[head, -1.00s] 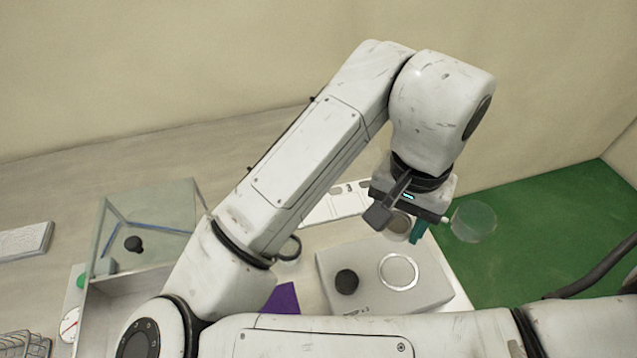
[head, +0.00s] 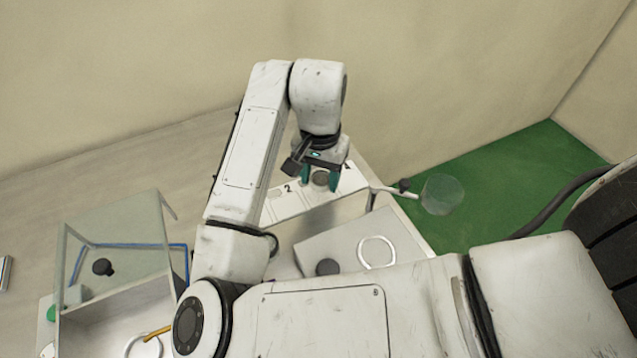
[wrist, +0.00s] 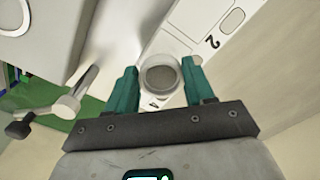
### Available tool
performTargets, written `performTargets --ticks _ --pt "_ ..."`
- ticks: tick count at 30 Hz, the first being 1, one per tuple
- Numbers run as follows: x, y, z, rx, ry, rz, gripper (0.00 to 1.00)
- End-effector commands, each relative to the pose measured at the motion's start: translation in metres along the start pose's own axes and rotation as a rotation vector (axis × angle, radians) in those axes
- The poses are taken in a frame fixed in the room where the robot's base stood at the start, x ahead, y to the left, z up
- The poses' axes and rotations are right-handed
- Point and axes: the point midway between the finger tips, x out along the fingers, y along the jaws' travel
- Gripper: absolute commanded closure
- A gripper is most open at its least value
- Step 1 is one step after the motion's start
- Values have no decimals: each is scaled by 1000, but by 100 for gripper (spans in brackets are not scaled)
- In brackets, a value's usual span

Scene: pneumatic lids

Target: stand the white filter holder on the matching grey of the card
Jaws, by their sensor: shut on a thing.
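My gripper (head: 320,183) is shut on the white filter holder (head: 320,178), a small round cup with a grey-brown disc inside. The holder sits between the teal fingertips in the wrist view (wrist: 160,76). The card (head: 282,207) is a long white strip with numbered fields, lying on the table beneath and beside my gripper. In the wrist view, the card (wrist: 187,28) shows a 2, a 4 partly hidden by the holder, and a grey round patch (wrist: 232,20). The holder overlaps the card's 4 end; I cannot tell whether it touches. Other greys are hidden.
A pale box (head: 345,245) with a white ring (head: 377,252) and a dark knob (head: 327,267) stands in front of the card. A clear round lid (head: 441,194) on a rod is at the right. A glass-walled case (head: 120,240) stands at left. Green floor lies beyond the table.

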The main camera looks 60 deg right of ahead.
Motion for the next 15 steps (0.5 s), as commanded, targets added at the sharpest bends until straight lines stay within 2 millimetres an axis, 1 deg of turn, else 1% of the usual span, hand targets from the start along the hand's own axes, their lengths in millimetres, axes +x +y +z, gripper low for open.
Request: performTargets --ticks 4,10,15 --pt "8 -5 -4 0 -1 -1 81" --pt "35 -5 -4 -2 0 0 81" --pt "37 -5 -4 0 0 -2 81"
